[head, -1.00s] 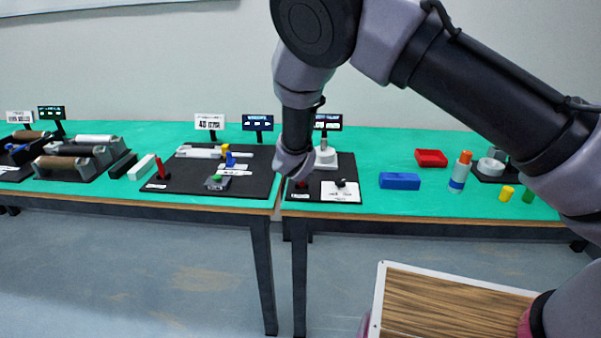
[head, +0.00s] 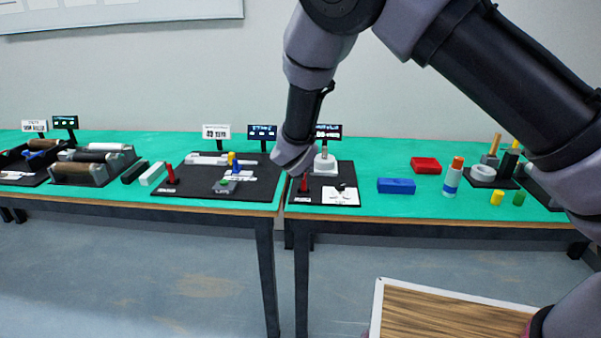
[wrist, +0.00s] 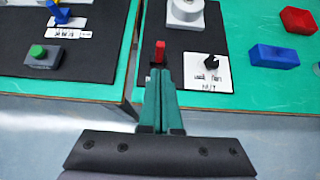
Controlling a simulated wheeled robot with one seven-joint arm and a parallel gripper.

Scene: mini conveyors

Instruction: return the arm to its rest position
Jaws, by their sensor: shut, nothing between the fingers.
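My gripper shows in the wrist view (wrist: 160,98), its two fingers together with nothing between them. Past the fingertips in that view is a small red post (wrist: 159,50) on a black mat (wrist: 178,62); I cannot tell the gap between them. In the head view my arm comes in from the right and bends down at the top middle. Its lower end hangs by the left edge of the black mat on the right table, close to the red post (head: 304,184). The fingers are hidden behind the wrist there.
A white cylinder fixture (head: 325,162), blue block (head: 396,186), red tray (head: 425,165) and orange-capped bottle (head: 452,177) stand on the right green table. The left table holds a black board (head: 195,183) and rollers (head: 92,166). A narrow gap separates the tables.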

